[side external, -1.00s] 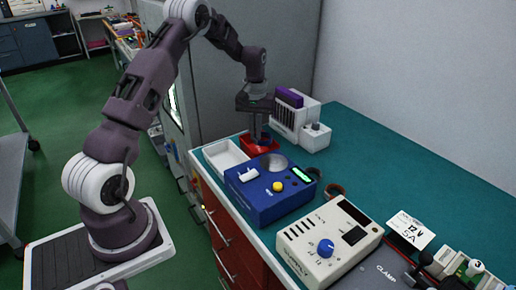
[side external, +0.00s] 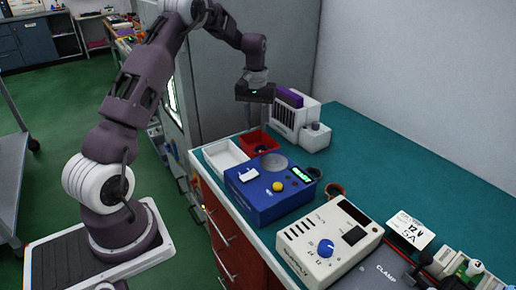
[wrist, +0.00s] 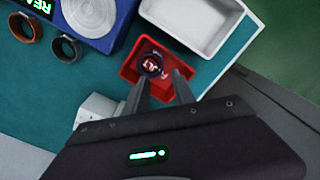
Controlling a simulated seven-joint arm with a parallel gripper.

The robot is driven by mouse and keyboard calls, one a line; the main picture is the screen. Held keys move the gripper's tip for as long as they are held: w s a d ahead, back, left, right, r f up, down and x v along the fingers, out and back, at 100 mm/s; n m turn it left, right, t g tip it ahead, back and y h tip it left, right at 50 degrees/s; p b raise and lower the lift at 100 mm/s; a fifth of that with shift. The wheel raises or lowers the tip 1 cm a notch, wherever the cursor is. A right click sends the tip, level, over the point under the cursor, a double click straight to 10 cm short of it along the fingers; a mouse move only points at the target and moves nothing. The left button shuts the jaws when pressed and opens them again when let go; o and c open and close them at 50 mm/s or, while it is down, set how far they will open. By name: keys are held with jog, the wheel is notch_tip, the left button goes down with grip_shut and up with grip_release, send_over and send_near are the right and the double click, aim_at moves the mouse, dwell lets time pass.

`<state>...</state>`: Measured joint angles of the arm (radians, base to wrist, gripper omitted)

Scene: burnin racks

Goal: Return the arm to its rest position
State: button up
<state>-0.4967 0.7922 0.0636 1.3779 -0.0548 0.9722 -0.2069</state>
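My gripper (side external: 256,118) hangs above the red tray (side external: 249,138) at the back of the bench. In the wrist view, the two fingers of my gripper (wrist: 161,82) are apart with nothing between them. A dark round ring-like piece (wrist: 151,64) lies in the red tray (wrist: 128,71), beyond the fingertips. White lettering shows in the tray, partly covered by that piece. My arm is bent, reaching from its base over to the bench.
An empty white tray (side external: 221,149) and a blue device (side external: 262,207) stand beside the red tray. A white rack unit with a purple module (side external: 289,97) stands close right of my gripper. A cream supply box (side external: 318,262) and two rings (wrist: 45,38) are nearer. A grey cabinet (side external: 215,90) stands behind.

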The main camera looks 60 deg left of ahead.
jog(key=s+d+r+m+t, duration=0.1)
jog(key=s+d+r+m, duration=0.1)
jog(key=s+d+r, duration=0.5)
jog(key=s+d+r+m+t, duration=0.2)
jog(key=s+d+r, duration=0.1)
jog(key=d+r, duration=0.65)
jog(key=s+d+m+t, duration=0.1)
jog(key=s+d, duration=0.3)
jog(key=s, duration=0.5)
jog(key=s+d+m+t, duration=0.1)
jog(key=s+d+m, duration=0.3)
jog(key=s, duration=0.5)
jog(key=shift+s+d+r+t, duration=0.2)
jog(key=shift+s+r+t, duration=0.1)
jog(key=shift+s+r, duration=0.1)
